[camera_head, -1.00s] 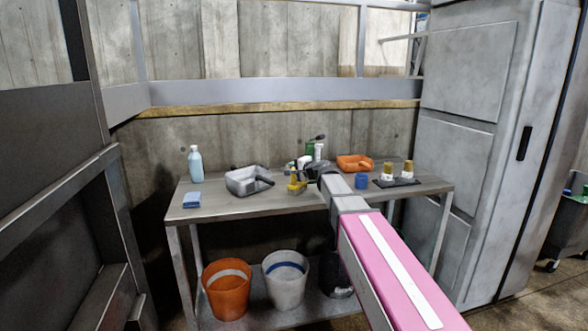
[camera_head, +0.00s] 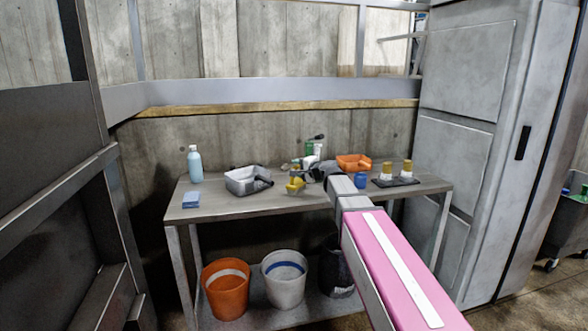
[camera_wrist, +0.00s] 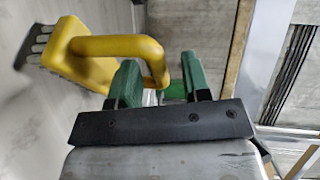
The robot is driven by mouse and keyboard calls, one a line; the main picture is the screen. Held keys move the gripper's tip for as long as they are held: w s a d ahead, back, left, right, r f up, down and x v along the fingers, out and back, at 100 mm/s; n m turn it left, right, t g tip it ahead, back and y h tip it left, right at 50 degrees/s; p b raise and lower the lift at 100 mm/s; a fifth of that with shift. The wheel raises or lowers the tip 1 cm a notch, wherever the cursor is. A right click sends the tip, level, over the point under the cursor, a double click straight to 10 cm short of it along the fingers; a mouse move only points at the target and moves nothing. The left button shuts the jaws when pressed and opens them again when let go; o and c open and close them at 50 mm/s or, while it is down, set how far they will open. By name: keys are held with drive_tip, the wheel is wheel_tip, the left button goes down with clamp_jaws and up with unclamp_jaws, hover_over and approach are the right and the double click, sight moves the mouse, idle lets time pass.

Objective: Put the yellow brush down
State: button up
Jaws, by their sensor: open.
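The yellow brush (camera_head: 294,184) is at the middle of the grey table (camera_head: 225,207), just left of my gripper (camera_head: 306,173). In the wrist view the yellow brush (camera_wrist: 90,58) has its grey bristles at the left, against the grey tabletop. Its looped handle reaches between the green fingers of my gripper (camera_wrist: 160,80). The jaws are open, with the handle close to the left finger; whether they touch is unclear. My gripper and wrist partly hide the table behind them in the head view.
A grey tray (camera_head: 238,188), blue sponge (camera_head: 191,200) and spray bottle (camera_head: 195,163) stand to the left. An orange tray (camera_head: 352,162), blue cup (camera_head: 361,181) and two yellow-topped brushes (camera_head: 386,171) are to the right. Clear tabletop lies along the front edge. Buckets stand below.

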drive_tip(key=v, duration=0.8)
drive_tip(key=shift+s+d, duration=0.1)
